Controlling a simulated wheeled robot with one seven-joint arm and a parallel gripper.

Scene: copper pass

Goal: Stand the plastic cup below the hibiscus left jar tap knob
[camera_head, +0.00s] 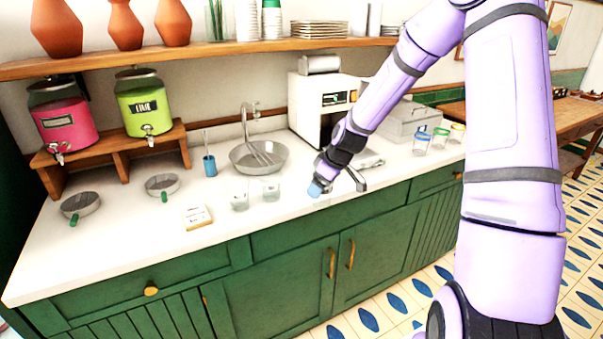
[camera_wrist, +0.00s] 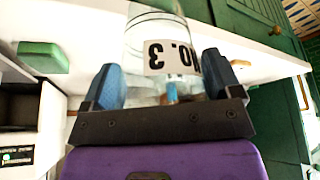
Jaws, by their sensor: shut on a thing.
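My gripper (camera_head: 338,186) is over the counter, right of the metal basin. In the wrist view its blue fingers (camera_wrist: 162,85) are shut on the clear plastic cup (camera_wrist: 150,38), which has a "NO. 3" label that reads upside down there. In the head view the cup is too faint to make out its tilt or whether it touches the counter. The pink hibiscus jar (camera_head: 65,127) stands on a wooden riser at the far left, with its tap (camera_head: 57,153) at the lower front. The green lime jar (camera_head: 143,106) stands to its right with its own tap (camera_head: 148,135).
Two clear glasses (camera_head: 240,201) (camera_head: 271,190) stand left of my gripper. A card (camera_head: 196,216), two round strainers (camera_head: 80,205) (camera_head: 162,185) and a blue holder (camera_head: 209,166) lie towards the jars. The metal basin (camera_head: 277,154) is behind. Cups with coloured rims (camera_head: 421,142) stand right.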

